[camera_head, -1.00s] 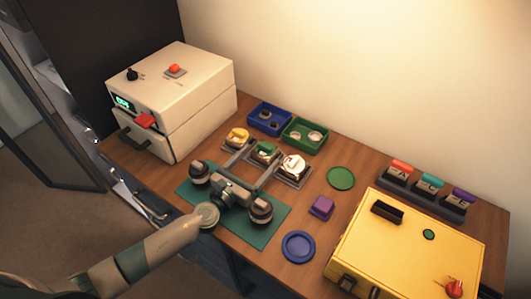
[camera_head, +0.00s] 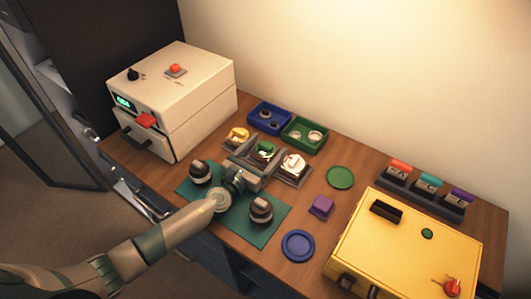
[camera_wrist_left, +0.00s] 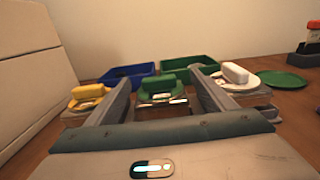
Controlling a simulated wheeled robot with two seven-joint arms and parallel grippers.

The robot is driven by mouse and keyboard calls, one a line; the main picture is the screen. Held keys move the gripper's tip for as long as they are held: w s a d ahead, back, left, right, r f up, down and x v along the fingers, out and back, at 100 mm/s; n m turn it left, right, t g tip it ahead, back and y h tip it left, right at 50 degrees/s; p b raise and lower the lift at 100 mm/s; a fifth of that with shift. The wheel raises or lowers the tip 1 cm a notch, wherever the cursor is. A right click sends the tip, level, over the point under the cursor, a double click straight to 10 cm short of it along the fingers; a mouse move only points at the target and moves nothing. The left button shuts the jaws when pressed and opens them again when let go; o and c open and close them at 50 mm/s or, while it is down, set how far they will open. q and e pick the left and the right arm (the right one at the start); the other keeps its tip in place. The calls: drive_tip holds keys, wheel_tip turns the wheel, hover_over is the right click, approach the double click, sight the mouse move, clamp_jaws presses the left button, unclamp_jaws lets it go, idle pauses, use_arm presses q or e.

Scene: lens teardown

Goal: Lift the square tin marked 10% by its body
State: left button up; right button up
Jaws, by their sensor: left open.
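Three square tins stand in a row. One has a yellow top (camera_head: 237,135), one a green top (camera_head: 264,148) and one a white top (camera_head: 293,164). I cannot read a 10% mark on any of them. My left gripper (camera_head: 256,160) is open and low at the front of the green-topped tin. In the left wrist view, that tin (camera_wrist_left: 158,91) shows between the two fingers, with the yellow-topped tin (camera_wrist_left: 88,96) left and the white-topped tin (camera_wrist_left: 238,78) right. I cannot tell whether the fingers touch the tin. My right gripper is out of view.
Blue (camera_head: 268,117) and green (camera_head: 305,132) trays stand behind the tins. Two dark round pieces (camera_head: 200,172) (camera_head: 261,210) stand on the green mat (camera_head: 240,230) beside my wrist. A cream machine (camera_head: 170,105) stands left, a yellow box (camera_head: 405,250) right.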

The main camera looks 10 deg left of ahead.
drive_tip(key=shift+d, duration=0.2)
use_arm(q)
drive_tip(key=c, duration=1.2)
drive_tip(key=shift+o, duration=0.2)
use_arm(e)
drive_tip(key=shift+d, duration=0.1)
use_arm(q)
drive_tip(key=shift+r+p, duration=0.3)
drive_tip(key=shift+r, duration=0.1)
drive_tip(key=r+p, duration=0.2)
drive_tip(key=r, duration=0.1)
drive_tip(key=r+p, duration=0.1)
drive_tip(key=shift+s+d+r, duration=0.15)
drive_tip(key=shift+s+d, duration=0.05)
drive_tip(key=shift+s, duration=0.2)
drive_tip(key=s+d+r, duration=0.2)
drive_tip(key=s+r, duration=0.1)
drive_tip(key=s, duration=0.2)
drive_tip(key=s+d+r+p, duration=0.1)
drive_tip(key=s+r, duration=0.2)
drive_tip(key=s, duration=0.2)
drive_tip(key=shift+d, duration=0.4)
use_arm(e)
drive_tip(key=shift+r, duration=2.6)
